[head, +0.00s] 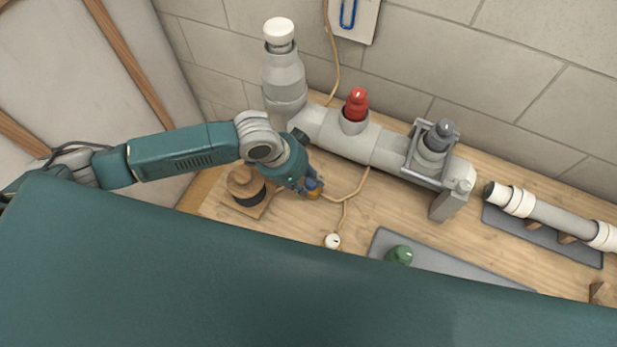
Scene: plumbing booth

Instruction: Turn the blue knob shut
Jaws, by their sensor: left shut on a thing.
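My left gripper (308,188) reaches over the bench from the left, in front of the left end of the grey pipe. It is shut on a small blue thing at its fingertips, which looks like the blue knob (313,183). Most of the knob is hidden by the gripper, so its turn position cannot be told. A small orange-yellow patch shows beside the blue. My right gripper is not in view.
The grey pipe (385,150) carries a red knob (356,103) and a grey knob (439,135). A green knob (399,255) is on a grey mat (455,268). A loose pipe (560,219) lies right. A wooden spool (246,186) stands left of my gripper. A cord crosses the bench.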

